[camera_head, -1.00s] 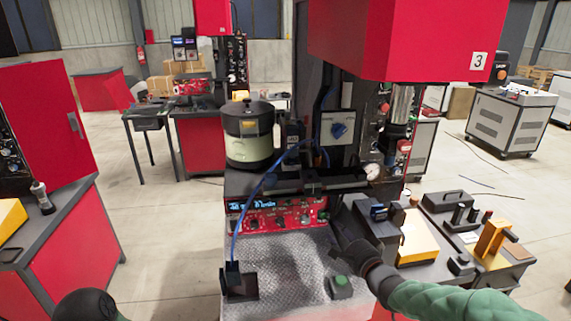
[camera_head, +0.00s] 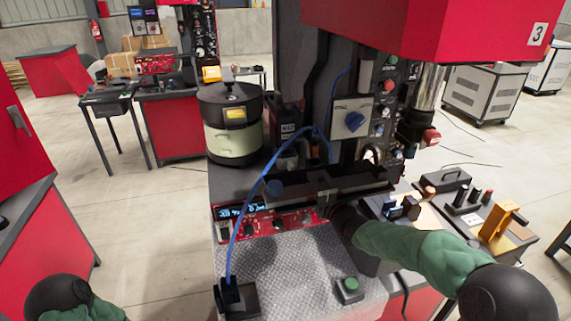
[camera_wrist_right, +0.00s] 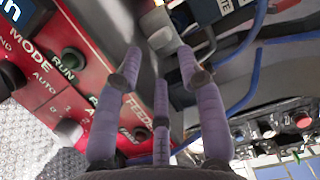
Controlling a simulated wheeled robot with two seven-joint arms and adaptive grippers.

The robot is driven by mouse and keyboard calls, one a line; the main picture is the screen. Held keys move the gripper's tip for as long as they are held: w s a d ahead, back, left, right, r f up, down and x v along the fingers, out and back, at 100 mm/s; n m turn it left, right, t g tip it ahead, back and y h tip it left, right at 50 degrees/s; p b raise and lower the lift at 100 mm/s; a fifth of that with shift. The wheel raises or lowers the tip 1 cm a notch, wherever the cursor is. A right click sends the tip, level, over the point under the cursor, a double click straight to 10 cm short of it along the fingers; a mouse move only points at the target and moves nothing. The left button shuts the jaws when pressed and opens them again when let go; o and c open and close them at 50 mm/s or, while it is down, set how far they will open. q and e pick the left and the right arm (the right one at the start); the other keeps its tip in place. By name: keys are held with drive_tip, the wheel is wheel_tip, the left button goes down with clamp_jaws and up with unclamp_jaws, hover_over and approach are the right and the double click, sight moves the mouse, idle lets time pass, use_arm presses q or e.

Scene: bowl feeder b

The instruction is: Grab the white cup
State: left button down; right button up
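No white cup can be clearly made out in the head view. In the right wrist view a small pale grey-white rounded object (camera_wrist_right: 160,32) stands just beyond my fingertips; I cannot tell whether it is the cup. My right gripper (camera_wrist_right: 160,68) has its fingers spread, with nothing seen between them. In the head view my right gripper (camera_head: 332,206) is at the front edge of the machine's dark ledge, right of the red control panel (camera_head: 275,222), partly hidden by its own wrist. My left gripper is out of view; only part of my left arm shows at the lower left.
A cream bowl feeder (camera_head: 232,142) with a dark lid stands at the back left of the machine. A blue cable (camera_head: 250,200) arches over the panel to a black box (camera_head: 236,300). A green button box (camera_head: 348,290) sits on the metal plate. A red housing (camera_head: 430,35) overhangs.

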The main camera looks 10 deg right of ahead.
sight(288, 162)
drive_tip(key=shift+b+x, duration=0.65)
drive_tip(key=shift+x, duration=2.55)
drive_tip(key=shift+c, duration=0.3)
drive_tip(key=shift+f, duration=0.1)
clamp_jaws()
